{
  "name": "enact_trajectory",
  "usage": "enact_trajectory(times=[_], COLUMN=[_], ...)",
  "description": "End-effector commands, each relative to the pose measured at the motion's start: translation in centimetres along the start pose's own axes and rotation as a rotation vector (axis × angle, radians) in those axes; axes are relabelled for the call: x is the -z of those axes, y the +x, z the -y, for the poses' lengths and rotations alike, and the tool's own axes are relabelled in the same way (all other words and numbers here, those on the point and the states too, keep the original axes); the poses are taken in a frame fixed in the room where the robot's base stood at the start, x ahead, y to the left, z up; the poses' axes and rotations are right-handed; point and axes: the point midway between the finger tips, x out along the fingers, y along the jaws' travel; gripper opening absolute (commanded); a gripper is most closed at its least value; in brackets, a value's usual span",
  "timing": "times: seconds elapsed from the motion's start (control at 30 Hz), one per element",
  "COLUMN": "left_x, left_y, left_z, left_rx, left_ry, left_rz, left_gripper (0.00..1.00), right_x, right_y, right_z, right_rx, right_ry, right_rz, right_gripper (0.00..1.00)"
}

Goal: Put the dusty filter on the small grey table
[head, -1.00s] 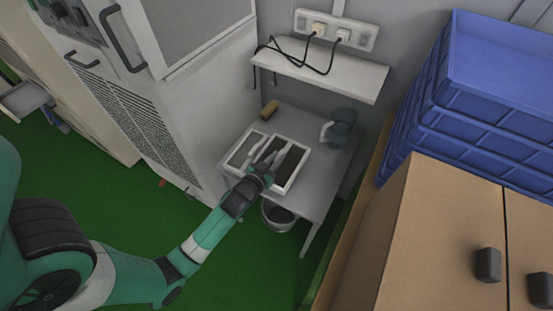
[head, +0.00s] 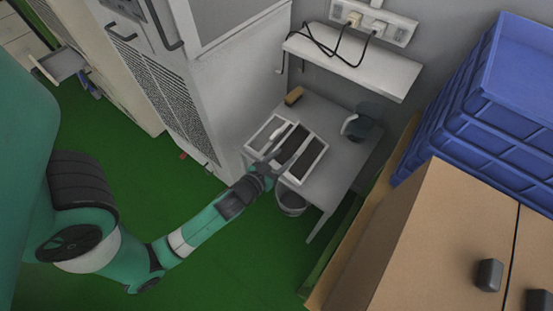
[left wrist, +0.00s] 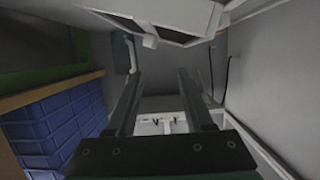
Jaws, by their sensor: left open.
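The small grey table (head: 345,152) stands against the wall in the head view. Flat white-framed panels lie on it, a paler one (head: 263,134) at left and darker ones (head: 311,160) at right; I cannot tell which is the dusty filter. A white frame with dark panels (left wrist: 165,22) also shows at the top of the left wrist view. My left gripper (head: 284,147) is over the panels and hides part of them. In the left wrist view its two fingers (left wrist: 159,78) are apart with nothing between them. My right gripper is not in view.
A brown block (head: 294,96) and a grey-blue container (head: 361,124) stand at the table's back. A shelf (head: 355,62) with black cables hangs above. A bin (head: 291,203) is below the table's front edge. Blue crates (head: 500,90) and cardboard boxes (head: 425,235) crowd the right.

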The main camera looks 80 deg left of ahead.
Motion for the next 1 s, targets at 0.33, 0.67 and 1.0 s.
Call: enact_trajectory(times=[0.33, 0.67, 1.0], left_x=[0.0, 0.4, 24.7], left_y=[-3.6, -3.4, -1.1], left_z=[0.0, -0.2, -12.2], left_rx=[0.000, -0.003, -0.265], left_ry=[0.000, -0.002, -0.105], left_rz=[0.000, -0.008, -0.421], left_gripper=[0.52, 0.52, 0.52], right_x=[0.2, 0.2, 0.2], right_y=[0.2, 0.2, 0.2], right_z=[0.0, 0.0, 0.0], right_rx=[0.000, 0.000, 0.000], right_ry=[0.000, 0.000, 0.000], right_rz=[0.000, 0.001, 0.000], right_gripper=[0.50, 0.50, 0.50])
